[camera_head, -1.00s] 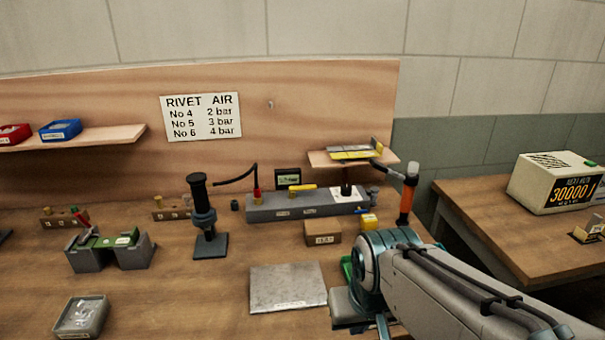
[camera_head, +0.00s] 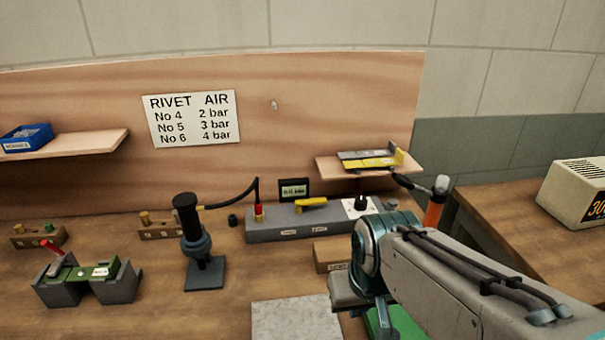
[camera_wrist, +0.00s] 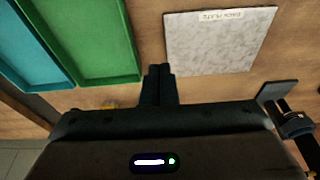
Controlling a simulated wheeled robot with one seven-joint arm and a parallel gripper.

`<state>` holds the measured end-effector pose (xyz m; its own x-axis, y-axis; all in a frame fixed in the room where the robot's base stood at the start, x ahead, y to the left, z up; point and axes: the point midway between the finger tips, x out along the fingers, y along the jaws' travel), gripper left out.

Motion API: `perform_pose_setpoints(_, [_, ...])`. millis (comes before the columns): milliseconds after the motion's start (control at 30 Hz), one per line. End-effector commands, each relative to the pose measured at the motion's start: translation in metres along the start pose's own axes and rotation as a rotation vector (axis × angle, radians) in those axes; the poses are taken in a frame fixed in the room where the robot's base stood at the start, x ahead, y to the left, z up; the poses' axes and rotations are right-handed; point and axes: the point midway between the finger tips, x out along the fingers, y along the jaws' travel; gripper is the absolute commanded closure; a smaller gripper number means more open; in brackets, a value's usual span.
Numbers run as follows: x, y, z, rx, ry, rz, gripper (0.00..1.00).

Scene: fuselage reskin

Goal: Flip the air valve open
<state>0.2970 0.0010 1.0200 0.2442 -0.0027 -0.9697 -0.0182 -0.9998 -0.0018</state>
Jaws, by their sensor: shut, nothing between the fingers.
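The air valve's yellow lever (camera_head: 311,203) lies roughly flat along the top of a long grey box (camera_head: 290,228) at the back of the bench. A red fitting with a black hose (camera_head: 258,211) stands left of it, and a black knob (camera_head: 361,203) on a white plate is to its right. My gripper (camera_wrist: 158,70) is shut and empty, with its fingertips together beside the back plate in the wrist view. It is well in front of the valve, apart from it.
The grey back plate (camera_head: 297,318) lies on the bench, with a cardboard box (camera_head: 330,254) behind it. A dark upright tool (camera_head: 190,235) stands left of the valve box. A green tray (camera_wrist: 98,35) lies near my gripper. A small shelf (camera_head: 330,165) overhangs the right side.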

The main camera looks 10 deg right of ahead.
Motion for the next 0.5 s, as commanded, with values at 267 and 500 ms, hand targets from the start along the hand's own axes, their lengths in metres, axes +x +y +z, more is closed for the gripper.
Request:
perform_pose_setpoints(267, [-0.001, 0.000, -0.003, 0.000, 0.001, 0.000, 1.00])
perform_pose_setpoints(500, [-0.019, -0.001, -0.066, -0.003, 0.011, 0.003, 1.00])
